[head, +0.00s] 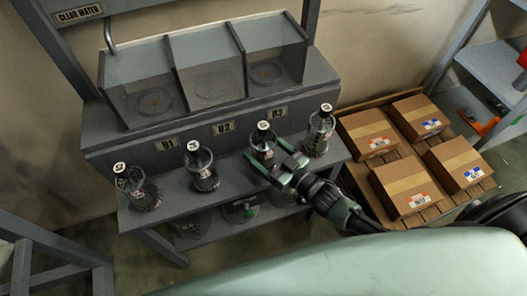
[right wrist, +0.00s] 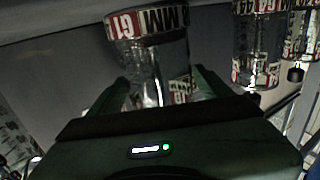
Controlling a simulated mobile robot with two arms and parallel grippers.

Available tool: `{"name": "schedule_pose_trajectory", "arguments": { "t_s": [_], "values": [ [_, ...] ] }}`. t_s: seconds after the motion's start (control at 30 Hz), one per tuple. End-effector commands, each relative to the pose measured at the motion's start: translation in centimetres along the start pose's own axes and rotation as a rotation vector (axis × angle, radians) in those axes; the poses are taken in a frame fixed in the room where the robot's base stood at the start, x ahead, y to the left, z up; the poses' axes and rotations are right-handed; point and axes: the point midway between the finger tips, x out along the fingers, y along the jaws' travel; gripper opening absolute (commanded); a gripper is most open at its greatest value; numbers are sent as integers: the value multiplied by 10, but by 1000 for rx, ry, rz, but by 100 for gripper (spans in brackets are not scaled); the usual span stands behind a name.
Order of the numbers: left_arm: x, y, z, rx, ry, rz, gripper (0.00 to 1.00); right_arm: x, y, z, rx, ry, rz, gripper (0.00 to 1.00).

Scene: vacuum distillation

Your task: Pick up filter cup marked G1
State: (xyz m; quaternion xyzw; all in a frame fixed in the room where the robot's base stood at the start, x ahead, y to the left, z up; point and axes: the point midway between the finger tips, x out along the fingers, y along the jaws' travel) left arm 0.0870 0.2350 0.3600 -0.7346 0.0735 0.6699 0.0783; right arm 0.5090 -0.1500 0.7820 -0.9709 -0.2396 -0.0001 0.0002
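The filter cup marked G1 (right wrist: 150,55) is clear, with a red and white label band, and is upside down in the right wrist view. It appears to be the third cup from the left (head: 263,146) on the grey ledge in the head view. My right gripper (head: 273,166) is at this cup, with its fingers spread. In the right wrist view the fingers (right wrist: 160,83) lie on either side of the cup, and it looks open. Whether a finger touches the glass is unclear. My left gripper is not in view.
Similar cups stand left (head: 137,190), mid-left (head: 202,168) and right (head: 319,134) on the ledge. Behind them is a grey bench with clear tanks (head: 210,78). Cardboard boxes (head: 368,132) sit on a pallet at the right. More glassware stands on the lower shelf.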

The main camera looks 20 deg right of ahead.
Motion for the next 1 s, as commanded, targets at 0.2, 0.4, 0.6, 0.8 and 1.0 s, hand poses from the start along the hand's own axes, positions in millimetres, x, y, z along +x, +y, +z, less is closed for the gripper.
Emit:
{"name": "schedule_pose_trajectory", "arguments": {
  "t_s": [0.2,0.4,0.6,0.8,1.0],
  "values": [
    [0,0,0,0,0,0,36,0,0,0,0,0,0,15],
    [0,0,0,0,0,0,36,0,0,-2,-1,4,0,6],
    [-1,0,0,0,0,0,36,0,0,-8,-1,5,0,6],
    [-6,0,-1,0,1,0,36,0,0,-37,-3,7,-1,6],
    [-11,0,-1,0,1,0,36,-1,-1,-96,-3,9,-3,6]
  ]
}}
